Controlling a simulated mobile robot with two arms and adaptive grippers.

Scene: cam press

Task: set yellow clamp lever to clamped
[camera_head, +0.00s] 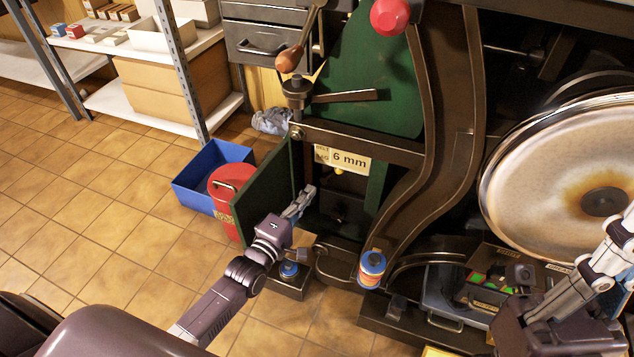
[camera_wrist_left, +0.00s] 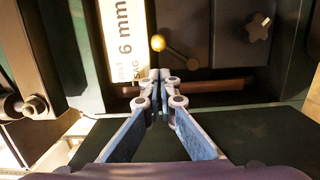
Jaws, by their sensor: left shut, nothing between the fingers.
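The yellow clamp lever has a yellow ball knob (camera_wrist_left: 158,43) on a thin dark rod in the left wrist view. It sits inside the machine's open bay, beside the "6 mm" label. In the head view only a small yellow spot, the knob (camera_head: 338,171), shows below that label. My left gripper (camera_head: 306,190) is at the bay opening, beside the open green door. Its fingertips (camera_wrist_left: 160,76) are together and empty, and appear just short of the knob in the picture; I cannot tell the depth gap. My right gripper (camera_head: 622,225) is partly in view at the right edge, its tips cut off.
The open green door (camera_head: 266,190) stands left of the bay. A red can (camera_head: 226,195) and blue bin (camera_head: 205,170) are beyond it. A black star knob (camera_wrist_left: 258,27) is near the lever. A large metal disc (camera_head: 540,165) fills the right. Floor at left is clear.

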